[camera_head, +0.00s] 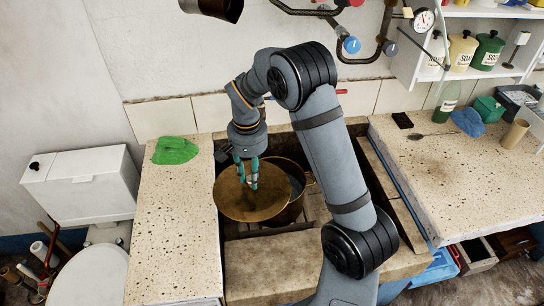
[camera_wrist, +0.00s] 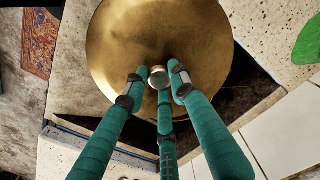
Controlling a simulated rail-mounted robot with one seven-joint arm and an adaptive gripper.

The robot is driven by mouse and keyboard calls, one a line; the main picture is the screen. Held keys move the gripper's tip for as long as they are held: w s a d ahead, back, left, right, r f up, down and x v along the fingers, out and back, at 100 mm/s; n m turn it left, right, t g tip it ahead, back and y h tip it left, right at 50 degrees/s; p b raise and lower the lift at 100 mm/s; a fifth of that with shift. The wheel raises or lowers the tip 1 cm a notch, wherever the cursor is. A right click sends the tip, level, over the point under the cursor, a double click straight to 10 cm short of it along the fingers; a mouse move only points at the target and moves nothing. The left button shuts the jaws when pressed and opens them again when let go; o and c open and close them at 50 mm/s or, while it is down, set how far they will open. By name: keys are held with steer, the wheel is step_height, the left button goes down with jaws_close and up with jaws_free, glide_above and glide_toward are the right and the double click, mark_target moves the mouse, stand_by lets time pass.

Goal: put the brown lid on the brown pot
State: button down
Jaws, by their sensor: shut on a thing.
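The brown lid (camera_head: 232,205), a brassy disc, hangs over the stone trough from my gripper (camera_head: 248,178). It also fills the upper middle of the wrist view (camera_wrist: 115,45), with a small round knob (camera_wrist: 158,75) between my gripper's three teal fingers (camera_wrist: 156,84). The fingers are shut around the knob. The brown pot (camera_head: 292,212) stands in the trough, to the right of the lid and partly behind it. The lid overlaps the pot's left side in the head view, and part of the pot's opening shows to the right. The height between lid and pot is unclear.
The trough's stone rim (camera_head: 275,262) surrounds the pot. A green cloth (camera_head: 175,150) lies on the left speckled counter (camera_head: 172,230). The right counter (camera_head: 450,180) holds a blue cloth (camera_head: 468,121), a spoon and containers at its back. Pipes with taps (camera_head: 352,45) hang above the trough.

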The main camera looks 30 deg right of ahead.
steer(key=w+d+f+m+b, duration=0.3)
steer(key=w+d+f+m, duration=0.3)
steer(key=w+d+f, duration=0.3)
steer(key=shift+w+d+f, duration=0.2)
steer(key=shift+d+f, duration=0.1)
steer(key=shift+d, duration=1.4)
steer(key=shift+f+b, duration=0.45)
steer(key=shift+b, duration=0.3)
steer(key=shift+f+b, duration=0.4)
steer(key=shift+f, duration=0.05)
steer(key=shift+f+b, duration=0.1)
steer(key=shift+b, duration=0.2)
stand_by(1.1)
stand_by(0.3)
steer(key=c, duration=1.4)
jaws_free()
steer(key=shift+o, duration=0.5)
